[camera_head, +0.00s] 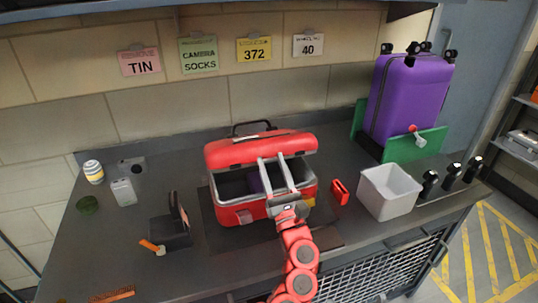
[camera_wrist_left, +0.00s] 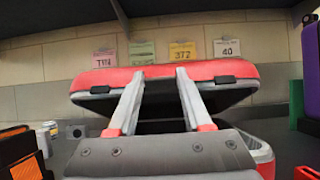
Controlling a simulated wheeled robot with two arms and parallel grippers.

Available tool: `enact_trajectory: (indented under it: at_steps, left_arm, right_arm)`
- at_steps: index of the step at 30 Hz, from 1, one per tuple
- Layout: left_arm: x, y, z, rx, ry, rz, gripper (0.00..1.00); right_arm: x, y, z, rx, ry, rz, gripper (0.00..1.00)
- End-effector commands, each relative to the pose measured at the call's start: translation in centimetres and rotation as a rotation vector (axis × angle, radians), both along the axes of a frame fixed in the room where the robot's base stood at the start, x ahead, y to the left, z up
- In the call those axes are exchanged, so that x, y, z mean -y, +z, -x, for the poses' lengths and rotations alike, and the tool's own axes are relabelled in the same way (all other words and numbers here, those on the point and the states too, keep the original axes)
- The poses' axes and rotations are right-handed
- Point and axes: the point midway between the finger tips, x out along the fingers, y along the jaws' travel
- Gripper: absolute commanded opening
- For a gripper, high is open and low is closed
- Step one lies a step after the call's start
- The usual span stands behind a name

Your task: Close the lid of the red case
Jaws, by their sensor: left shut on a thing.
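The red case (camera_head: 234,217) stands on the dark counter with its lid (camera_head: 240,152) raised and tilted, leaving the front open. The fingers are a little apart and hold the lid edge. The exact contact is hard to see. My right gripper is not in view.
A white bin (camera_head: 390,192) and a small red item (camera_head: 339,192) are right of the case. A purple suitcase (camera_head: 408,98) stands behind by green panels. A dark open box (camera_head: 170,233), cans and jars are left. Labels hang on the back wall.

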Motion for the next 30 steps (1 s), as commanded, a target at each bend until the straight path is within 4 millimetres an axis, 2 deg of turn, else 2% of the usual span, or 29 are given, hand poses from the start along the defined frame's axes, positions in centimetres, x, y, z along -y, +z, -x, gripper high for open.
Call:
enact_trajectory:
  at_steps: [1,3,12,20,30]
  left_arm:
    - [0.1,-1.8,0.2,-0.013,0.000,0.002,0.00]
    - [0.1,-3.0,0.6,-0.013,0.002,0.001,0.00]
    - [0.4,-6.5,1.5,-0.013,0.002,-0.001,0.00]
    - [0.5,-7.8,1.7,-0.013,0.003,0.003,0.00]
    - [0.4,-8.1,1.7,-0.015,0.002,0.003,0.00]
  right_arm:
    - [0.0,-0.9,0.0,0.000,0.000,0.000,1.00]
    - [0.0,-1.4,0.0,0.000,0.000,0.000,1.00]
    - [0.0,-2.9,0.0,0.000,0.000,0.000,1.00]
    - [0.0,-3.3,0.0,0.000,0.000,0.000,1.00]
    - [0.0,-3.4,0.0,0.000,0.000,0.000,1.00]
